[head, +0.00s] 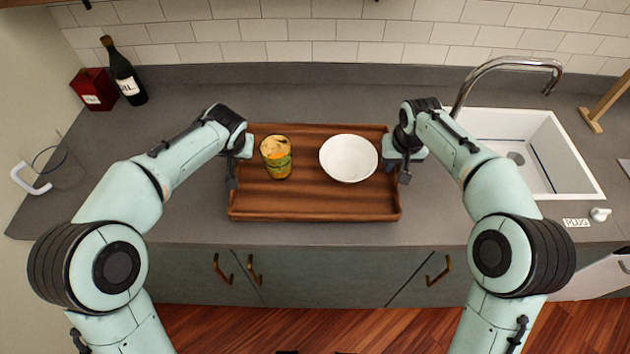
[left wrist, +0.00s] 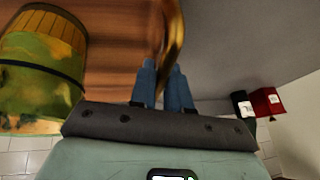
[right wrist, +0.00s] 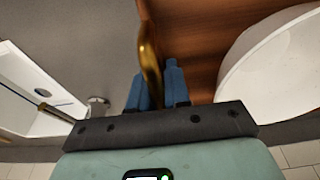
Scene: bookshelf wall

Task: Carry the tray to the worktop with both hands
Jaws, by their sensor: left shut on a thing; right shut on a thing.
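The brown wooden tray (head: 300,205) is over the grey worktop (head: 190,225), in the middle of the head view. A patterned yellow-green cup (head: 277,160) stands on its left part and a white bowl (head: 348,158) on its right part. My left gripper (head: 233,180) is at the tray's left end; in the left wrist view its blue fingers (left wrist: 165,80) are shut on a brass handle (left wrist: 174,35). My right gripper (head: 404,174) is at the right end, its blue fingers (right wrist: 156,85) shut on the other brass handle (right wrist: 149,50). I cannot tell whether the tray's underside touches the worktop.
A white sink (head: 530,150) with a tall curved tap (head: 490,68) lies to the right. A dark bottle (head: 124,75) and a red box (head: 94,90) stand at the back left. A clear glass (head: 58,163) is near the left wall. Cabinets (head: 330,275) are below the front edge.

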